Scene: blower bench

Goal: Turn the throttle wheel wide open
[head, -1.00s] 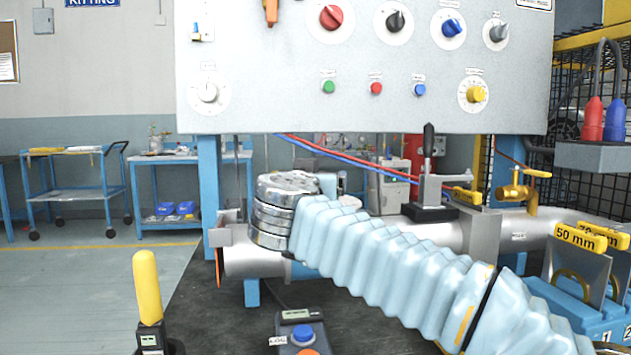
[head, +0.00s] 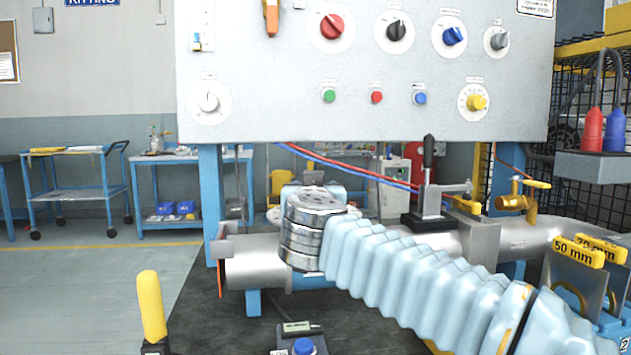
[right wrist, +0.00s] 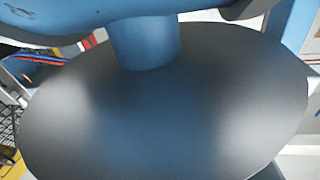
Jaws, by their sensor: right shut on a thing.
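The silver wrist of my right arm (head: 312,230) is over the left end of the silver pipe (head: 262,262). Its jaws and what they hold are hidden behind the wrist in the head view. The right wrist view is filled by a large dark grey disc (right wrist: 160,115) with a blue post (right wrist: 146,42); I cannot tell for sure whether this is the throttle wheel. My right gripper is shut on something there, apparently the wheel. My left gripper is not in view.
The control panel (head: 270,105) with knobs and buttons hangs above the pipe. A black-handled clamp (head: 430,180) and a brass valve (head: 515,200) are to the right. A yellow upright handle (head: 151,305) and a blue-button box (head: 303,345) are in front.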

